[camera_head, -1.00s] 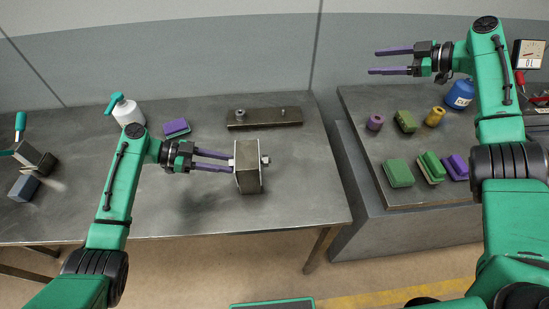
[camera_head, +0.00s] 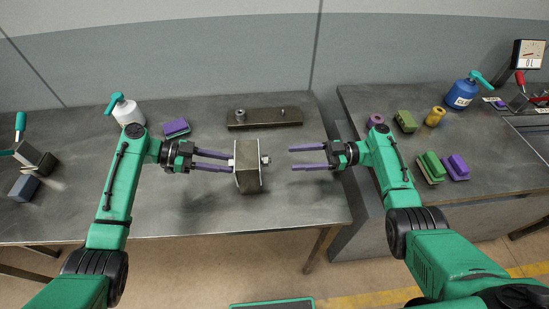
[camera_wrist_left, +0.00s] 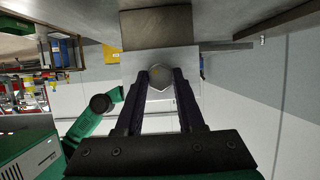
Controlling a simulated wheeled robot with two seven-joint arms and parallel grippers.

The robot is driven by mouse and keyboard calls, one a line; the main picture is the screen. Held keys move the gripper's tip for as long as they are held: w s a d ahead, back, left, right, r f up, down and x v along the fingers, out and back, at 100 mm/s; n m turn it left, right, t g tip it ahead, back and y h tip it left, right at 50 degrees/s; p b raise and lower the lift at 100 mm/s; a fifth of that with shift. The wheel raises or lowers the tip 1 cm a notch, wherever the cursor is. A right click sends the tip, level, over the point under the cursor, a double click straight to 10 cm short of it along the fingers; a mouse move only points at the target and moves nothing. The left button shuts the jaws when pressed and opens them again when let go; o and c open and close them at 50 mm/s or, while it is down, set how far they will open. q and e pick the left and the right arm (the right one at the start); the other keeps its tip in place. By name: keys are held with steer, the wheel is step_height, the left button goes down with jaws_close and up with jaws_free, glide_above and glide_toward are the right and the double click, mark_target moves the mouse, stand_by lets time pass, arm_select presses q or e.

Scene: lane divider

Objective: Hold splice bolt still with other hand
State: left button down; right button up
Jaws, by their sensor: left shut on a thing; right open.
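A grey-brown block (camera_head: 248,168) with a pale plate on its left side is at the middle of the left table. The splice bolt runs through it. A nut-like end (camera_head: 266,160) sticks out on its right side. In the left wrist view the hexagonal bolt head (camera_wrist_left: 160,76) sits between the fingertips, against the pale plate (camera_wrist_left: 190,62). My left gripper (camera_head: 231,162) is shut on this head from the left. My right gripper (camera_head: 292,158) is open and empty, right of the nut end, facing it with a small gap.
A dark bar (camera_head: 264,118) with fittings lies behind the block. A white spray bottle (camera_head: 126,110) and a purple sponge (camera_head: 176,128) stand at the back left. The right bench (camera_head: 395,150) holds sponges, a yellow piece (camera_head: 435,117) and a blue bottle (camera_head: 462,93).

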mark_target(265, 161)
steer(key=a, duration=0.7)
steer(key=shift+a, duration=0.15)
jaws_close()
steer(key=shift+w+m, duration=0.1)
steer(key=shift+m, duration=0.3)
